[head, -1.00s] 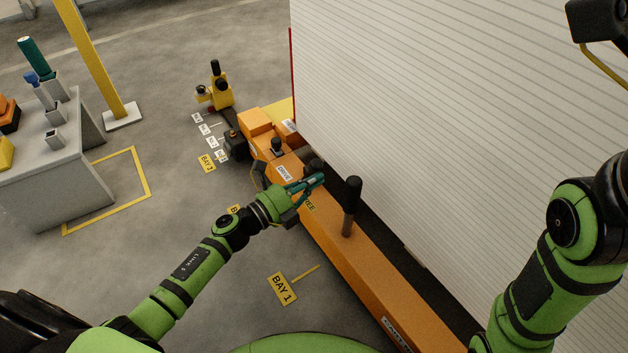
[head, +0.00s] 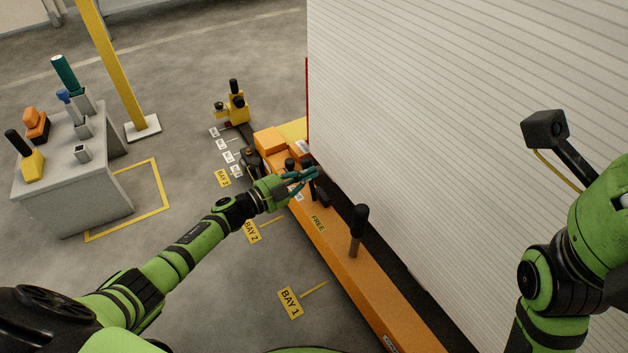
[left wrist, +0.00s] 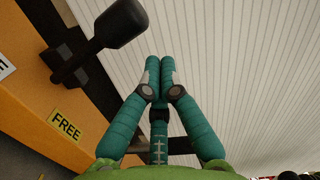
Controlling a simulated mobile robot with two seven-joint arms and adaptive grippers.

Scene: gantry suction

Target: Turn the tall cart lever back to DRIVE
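The orange cart (head: 335,245) carries a dark lever (head: 323,199) between its white label and its yellow FREE label (head: 318,223). My left gripper (head: 316,172) is over this lever and partly hides it. In the left wrist view, the lever's black grip (left wrist: 124,24) leans up and right from its pivot, left of my fingers and apart from them in the picture. My left fingertips (left wrist: 160,65) are together with nothing between them. I cannot tell whether a finger touches the lever. The white label's text is mostly covered. My right gripper is out of view.
Another upright black-gripped post (head: 357,230) stands nearer on the cart. A white ribbed wall (head: 450,120) rises close along the cart's right side. A short black knob (head: 290,164) sits farther along. A grey bench (head: 70,185) and yellow post (head: 115,65) stand left.

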